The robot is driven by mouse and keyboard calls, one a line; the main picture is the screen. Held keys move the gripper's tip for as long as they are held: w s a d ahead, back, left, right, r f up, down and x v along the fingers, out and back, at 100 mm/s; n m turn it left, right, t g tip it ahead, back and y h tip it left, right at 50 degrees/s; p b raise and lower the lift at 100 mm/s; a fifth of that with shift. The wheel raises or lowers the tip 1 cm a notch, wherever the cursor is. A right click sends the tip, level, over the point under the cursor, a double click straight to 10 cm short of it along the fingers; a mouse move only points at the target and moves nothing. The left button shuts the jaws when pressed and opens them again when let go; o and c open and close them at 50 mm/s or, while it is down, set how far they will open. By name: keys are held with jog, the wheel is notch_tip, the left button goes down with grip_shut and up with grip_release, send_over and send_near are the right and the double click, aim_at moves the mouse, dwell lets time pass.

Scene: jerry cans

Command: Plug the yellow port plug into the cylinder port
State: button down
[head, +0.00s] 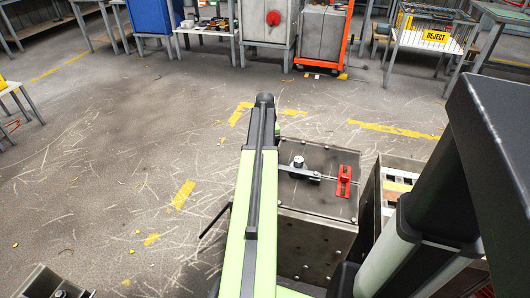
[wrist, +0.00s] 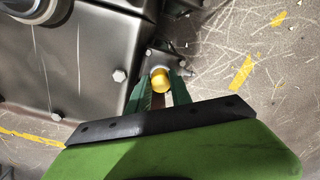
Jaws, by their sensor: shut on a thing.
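In the wrist view my gripper (wrist: 160,92) has its green fingers closed around the yellow port plug (wrist: 161,79). The plug's rounded yellow end shows between the fingertips. It is close to the bolted corner of a grey metal block; I cannot tell whether it touches. In the head view a cylinder (head: 298,163) with a thin rod and a red end piece (head: 343,181) lies on a dark metal top. My arm covers part of that top, and my gripper and the plug do not show there. I cannot make out the cylinder port in either view.
The dark metal top (head: 318,205) belongs to a box-shaped stand right of my arm. An open metal bin (head: 393,185) stands beside it. A reject table (head: 435,40), cabinets and an orange trolley stand at the back. The scratched floor at left is mostly clear.

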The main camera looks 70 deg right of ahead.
jog(key=c, duration=1.1)
grip_release()
notch_tip(320, 180, up, 18)
jog(key=p, duration=1.7)
jog(key=shift+f+p, duration=0.25)
jog(key=shift+p, duration=0.05)
